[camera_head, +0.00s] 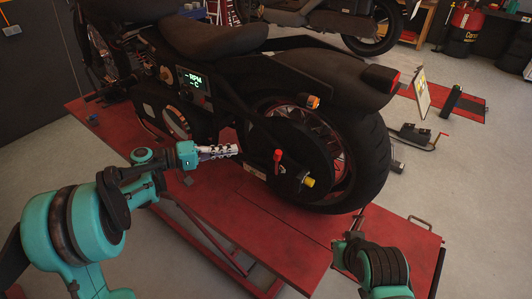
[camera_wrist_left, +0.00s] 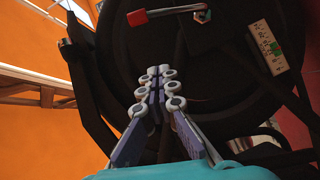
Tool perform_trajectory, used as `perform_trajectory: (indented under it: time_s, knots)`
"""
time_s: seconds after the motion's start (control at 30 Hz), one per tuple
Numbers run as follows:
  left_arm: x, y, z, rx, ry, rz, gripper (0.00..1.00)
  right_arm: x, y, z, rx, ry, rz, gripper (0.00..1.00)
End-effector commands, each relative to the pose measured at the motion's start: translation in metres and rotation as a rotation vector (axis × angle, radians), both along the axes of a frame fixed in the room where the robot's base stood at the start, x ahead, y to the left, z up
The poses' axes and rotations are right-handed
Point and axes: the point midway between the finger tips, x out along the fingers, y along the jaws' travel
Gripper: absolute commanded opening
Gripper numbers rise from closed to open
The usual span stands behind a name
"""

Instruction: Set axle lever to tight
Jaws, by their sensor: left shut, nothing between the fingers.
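The axle lever has a red handle (camera_head: 278,155) and stands on the dark round cover by the motorcycle's rear wheel. In the left wrist view its red grip (camera_wrist_left: 137,17) is at the top, with a pale metal rod running right to its pivot. My left gripper (camera_head: 236,149) is shut and empty, a little left of the lever in the head view. In the wrist view the closed fingertips (camera_wrist_left: 159,71) lie below the red grip, apart from it in the picture. A pale plate (camera_wrist_left: 268,47) with a green mark is right of the pivot.
The black motorcycle (camera_head: 215,38) stands on a red lift (camera_head: 240,195). A yellow part (camera_head: 308,181) sticks out near the wheel hub, right of the lever. My right arm (camera_head: 380,268) shows at the bottom right; its fingers are not visible. Grey floor (camera_head: 470,195) is open at the right.

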Motion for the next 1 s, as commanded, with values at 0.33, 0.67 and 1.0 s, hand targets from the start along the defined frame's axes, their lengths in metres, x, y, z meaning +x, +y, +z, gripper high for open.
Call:
perform_trajectory:
  time_s: [0.33,0.67,1.0]
  knots:
    - [0.003,-0.01,-0.002,0.002,0.001,-0.002,0.0,0.0,0.0,-0.001,0.0,0.0,0.0,0.0]
    - [0.026,-0.069,-0.011,0.004,0.001,-0.003,0.0,0.0,0.0,-0.002,0.0,0.0,0.0,0.0]
    - [0.012,-0.109,-0.022,0.004,0.001,0.001,0.0,0.0,0.0,-0.003,0.0,0.0,0.0,0.0]
